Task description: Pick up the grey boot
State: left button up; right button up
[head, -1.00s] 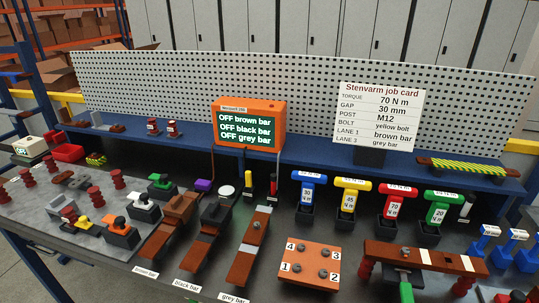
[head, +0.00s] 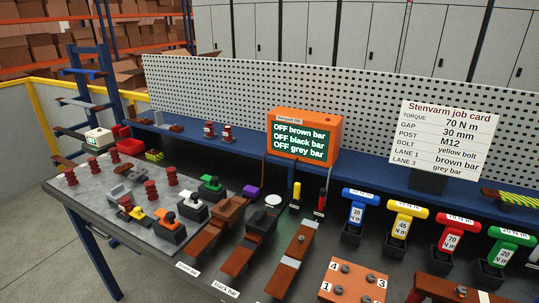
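I cannot clearly make out the grey boot. Small grey pieces (head: 119,193) lie on the left part of the bench, among dark red posts, but they are too small to tell apart. The grey bar (head: 294,258) slopes across the front of the bench, with a light grey band on it. The black bar (head: 236,261) and the brown bar (head: 206,243) lie to its left, each with a block of its own colour at its upper end. Neither of my grippers shows in the head view.
An orange display (head: 305,135) reads OFF for the brown, black and grey bars. A job card (head: 447,140) stands at right. Blue, yellow, red and green T-handled tools (head: 407,215) stand at front right. A rack (head: 88,85) stands behind the bench's left end.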

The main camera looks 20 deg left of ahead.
aim_at(117, 192)
jog(key=u, duration=1.75)
jog(key=z, duration=1.4)
jog(key=u, duration=0.25)
jog(key=j+u, duration=0.35)
jog(key=i+j+u, duration=0.1)
jog(key=u, duration=0.3)
jog(key=i+j+u, duration=0.15)
jog(key=u, duration=0.2)
